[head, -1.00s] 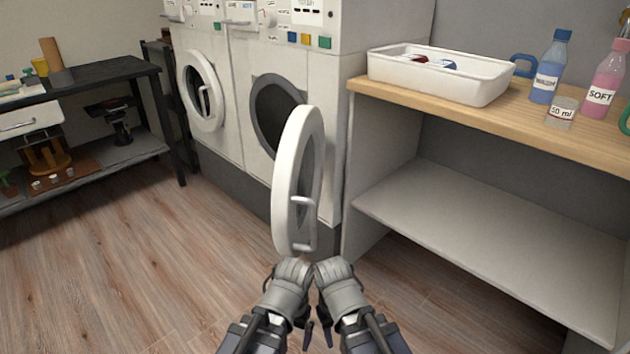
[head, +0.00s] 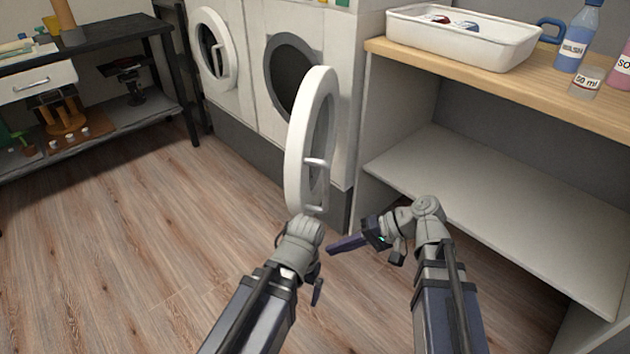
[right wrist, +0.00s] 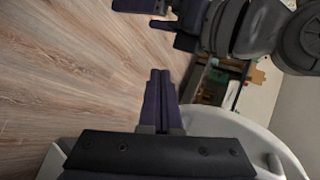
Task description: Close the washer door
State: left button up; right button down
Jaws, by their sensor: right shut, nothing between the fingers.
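The washer (head: 338,135) has its round white door (head: 296,140) standing wide open, swung out from the dark drum opening (head: 285,78). A white bar handle (head: 320,180) is on the door's right-hand face. My right gripper (head: 332,249) is shut and empty, pointing left just below and right of the door. In the right wrist view its fingers (right wrist: 160,78) are together, with the white door rim (right wrist: 235,125) behind them. My left gripper (head: 317,290) points down below the door; its finger opening is not clear.
A second machine's round door (head: 212,48) is at the left and looks shut. A wooden-topped shelf unit (head: 375,46) on the right carries a white tray (head: 455,50) and bottles. A dark bench (head: 110,45) stands at far left. The wood floor (head: 130,240) between is clear.

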aim_at(301, 182)
jog(key=w+d+r+m+t+y, duration=0.1)
jog(key=w+d+r+t+y, duration=0.1)
jog(key=d+r+y, duration=0.3)
jog(key=w+d+r+m+t+y, duration=0.1)
jog(key=w+d+r+t, duration=0.15)
jog(key=r, duration=0.55)
jog(key=shift+g, duration=0.25)
jog(key=x, duration=1.3)
jog(key=shift+w+a, duration=0.25)
jog(key=shift+a, duration=0.05)
